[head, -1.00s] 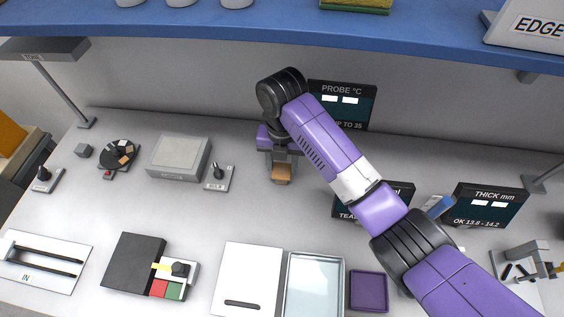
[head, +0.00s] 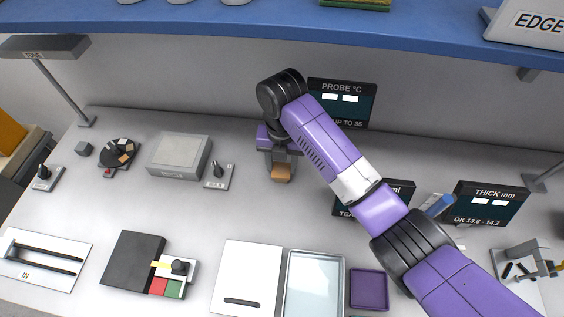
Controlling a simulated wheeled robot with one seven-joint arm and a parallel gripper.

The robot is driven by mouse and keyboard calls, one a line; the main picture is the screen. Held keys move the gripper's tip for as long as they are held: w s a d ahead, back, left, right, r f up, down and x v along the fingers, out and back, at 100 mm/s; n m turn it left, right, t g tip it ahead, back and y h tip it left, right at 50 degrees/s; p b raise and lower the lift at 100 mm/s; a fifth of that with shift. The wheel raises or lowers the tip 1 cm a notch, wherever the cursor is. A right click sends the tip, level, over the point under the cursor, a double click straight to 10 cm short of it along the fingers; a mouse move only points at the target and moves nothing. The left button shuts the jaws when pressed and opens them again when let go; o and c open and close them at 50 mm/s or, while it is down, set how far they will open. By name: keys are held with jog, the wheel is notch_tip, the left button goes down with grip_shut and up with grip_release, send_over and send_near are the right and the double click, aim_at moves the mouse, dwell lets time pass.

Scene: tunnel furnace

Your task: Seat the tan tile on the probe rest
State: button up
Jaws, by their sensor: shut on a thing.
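The tan tile (head: 281,173) is between the fingers of my gripper (head: 280,164), at the back middle of the bench in the head view. My gripper is shut on the tile and points down. The probe display (head: 342,103) stands behind and to the right, against the wall. I cannot make out the probe rest; my gripper and arm cover that area. Whether the tile touches a surface below it cannot be told.
A grey box (head: 179,157) and a small lever switch (head: 218,176) stand left of my gripper. A white plate (head: 247,271), a clear tray (head: 315,285) and a purple tray (head: 369,290) lie in front. A blue shelf (head: 200,40) hangs above. Bare bench lies between gripper and trays.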

jog(key=shift+s+d+f, duration=0.1)
jog(key=shift+s+f, duration=0.15)
jog(key=shift+f, duration=0.35)
jog(key=o, duration=1.4)
notch_tip(320, 180, up, 9)
jog(key=shift+w+f, duration=0.1)
jog(key=shift+w, duration=0.05)
